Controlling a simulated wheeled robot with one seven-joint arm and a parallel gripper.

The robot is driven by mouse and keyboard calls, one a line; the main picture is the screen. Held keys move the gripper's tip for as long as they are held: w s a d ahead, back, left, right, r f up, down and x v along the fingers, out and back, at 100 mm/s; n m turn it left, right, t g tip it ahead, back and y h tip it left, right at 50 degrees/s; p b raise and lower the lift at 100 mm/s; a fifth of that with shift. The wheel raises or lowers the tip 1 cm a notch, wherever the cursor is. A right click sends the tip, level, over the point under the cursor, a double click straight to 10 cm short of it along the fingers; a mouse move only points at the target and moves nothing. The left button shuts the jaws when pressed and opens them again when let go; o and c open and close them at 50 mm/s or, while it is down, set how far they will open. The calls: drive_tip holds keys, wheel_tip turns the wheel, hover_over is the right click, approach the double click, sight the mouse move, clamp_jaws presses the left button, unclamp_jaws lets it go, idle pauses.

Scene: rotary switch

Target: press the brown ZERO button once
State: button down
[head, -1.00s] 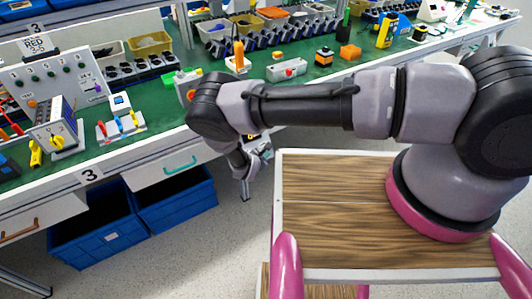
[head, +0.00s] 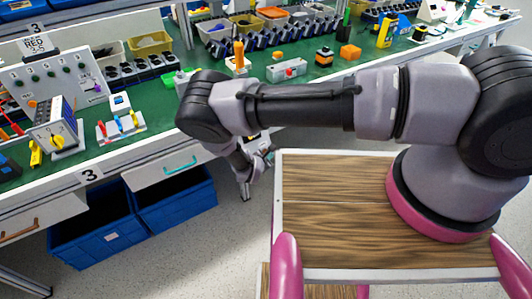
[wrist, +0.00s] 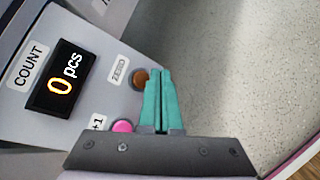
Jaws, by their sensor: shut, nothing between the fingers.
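In the wrist view the brown ZERO button (wrist: 140,77) sits on the grey counter panel (wrist: 98,68), beside its ZERO label. My gripper (wrist: 160,73) is shut and empty, its teal fingers together. In the picture the fingertips are just right of the brown button and overlap its edge; whether they touch it I cannot tell. The black display (wrist: 62,80) reads 0 pcs. In the head view my arm hides the counter panel, and the fingers are not clear.
A pink +1 button (wrist: 123,126) is close left of the fingers' base. Pale floor fills the right side of the wrist view. In the head view the green workbench (head: 150,160) holds switch boxes, bins and small devices. Blue crates (head: 105,240) stand under it.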

drive_tip(key=s+d+r, duration=0.1)
drive_tip(key=s, duration=0.1)
drive_tip(key=shift+s+d+r, duration=0.35)
drive_tip(key=shift+d+r, duration=0.05)
idle(0.6)
